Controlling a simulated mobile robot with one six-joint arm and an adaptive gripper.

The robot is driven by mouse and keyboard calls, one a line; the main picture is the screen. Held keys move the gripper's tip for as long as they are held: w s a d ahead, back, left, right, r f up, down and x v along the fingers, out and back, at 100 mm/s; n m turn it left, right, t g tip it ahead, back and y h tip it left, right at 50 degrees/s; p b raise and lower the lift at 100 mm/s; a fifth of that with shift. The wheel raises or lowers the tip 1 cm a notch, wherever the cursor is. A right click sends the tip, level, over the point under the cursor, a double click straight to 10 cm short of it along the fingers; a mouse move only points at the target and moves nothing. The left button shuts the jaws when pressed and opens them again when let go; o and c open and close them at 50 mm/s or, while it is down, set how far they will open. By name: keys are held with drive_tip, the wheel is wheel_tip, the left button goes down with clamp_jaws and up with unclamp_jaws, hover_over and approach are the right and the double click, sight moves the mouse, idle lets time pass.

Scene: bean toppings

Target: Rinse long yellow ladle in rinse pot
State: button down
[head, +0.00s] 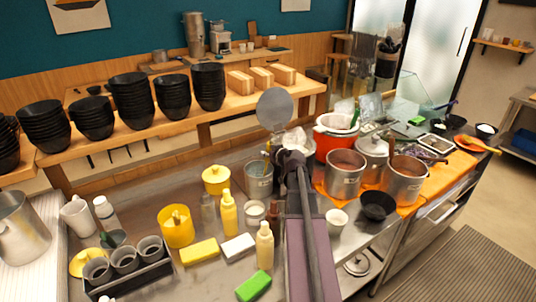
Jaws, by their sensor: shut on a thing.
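My gripper (284,157) is above the metal counter, just right of a small steel pot (258,187). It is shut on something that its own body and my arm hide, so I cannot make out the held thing. Thin utensil handles show at the mouth of the steel pot; whether one of them is the long yellow ladle I cannot tell. Nothing labels the rinse pot; this steel pot stands closest to my gripper. A yellow container (176,232) with a yellow piece inside stands to the left on the counter.
Squeeze bottles (229,215), a yellow sponge (199,252) and a green sponge (254,286) crowd the front counter. Two large steel pots (344,178) (405,184) stand right on an orange mat, by a red pot (336,143). Stacked black bowls (133,100) line the shelf behind.

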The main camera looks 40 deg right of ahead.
sight(269, 145)
drive_tip(key=shift+r+p, duration=1.35)
drive_tip(key=shift+r, duration=0.3)
drive_tip(key=shift+f+b, duration=1.75)
drive_tip(key=shift+f, duration=0.2)
